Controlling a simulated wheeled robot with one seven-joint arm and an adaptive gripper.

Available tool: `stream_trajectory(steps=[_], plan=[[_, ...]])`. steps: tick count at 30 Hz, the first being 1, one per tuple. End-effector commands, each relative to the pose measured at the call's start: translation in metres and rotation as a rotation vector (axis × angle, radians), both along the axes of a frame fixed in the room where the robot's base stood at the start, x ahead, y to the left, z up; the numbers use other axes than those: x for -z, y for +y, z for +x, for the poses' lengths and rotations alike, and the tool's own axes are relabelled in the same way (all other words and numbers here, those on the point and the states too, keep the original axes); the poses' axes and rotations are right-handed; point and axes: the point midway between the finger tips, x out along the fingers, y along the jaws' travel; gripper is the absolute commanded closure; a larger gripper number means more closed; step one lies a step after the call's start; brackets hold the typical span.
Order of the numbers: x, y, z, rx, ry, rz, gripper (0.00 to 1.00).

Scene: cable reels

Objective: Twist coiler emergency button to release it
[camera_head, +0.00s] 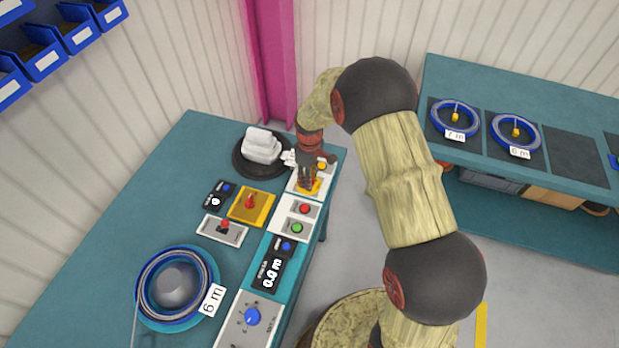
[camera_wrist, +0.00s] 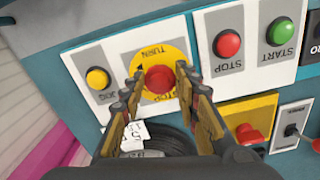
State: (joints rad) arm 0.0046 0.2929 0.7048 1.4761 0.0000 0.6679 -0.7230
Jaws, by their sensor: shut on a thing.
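The coiler emergency button is a red knob (camera_wrist: 159,80) on a round yellow plate lettered TURN and STOP, in the upper middle of the wrist view. My gripper (camera_wrist: 158,88) has one finger on each side of the knob and is shut on it. In the head view my gripper (camera_head: 308,180) reaches down to the yellow plate (camera_head: 314,188) at the far end of the control panel, and the red knob is mostly hidden there by the fingers.
Close by are a yellow jog button (camera_wrist: 97,78), a red stop button (camera_wrist: 227,44) and a green start button (camera_wrist: 280,31). A second red knob on a yellow box (camera_head: 251,203) stands left of the panel. A blue cable coil (camera_head: 146,285) lies at the near left.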

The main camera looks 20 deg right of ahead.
Motion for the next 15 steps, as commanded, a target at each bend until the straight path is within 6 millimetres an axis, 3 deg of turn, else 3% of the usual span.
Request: stream_trajectory(steps=[15], plan=[[-0.0009,0.0003,0.0000,0.115,-0.001,-0.001,0.94]])
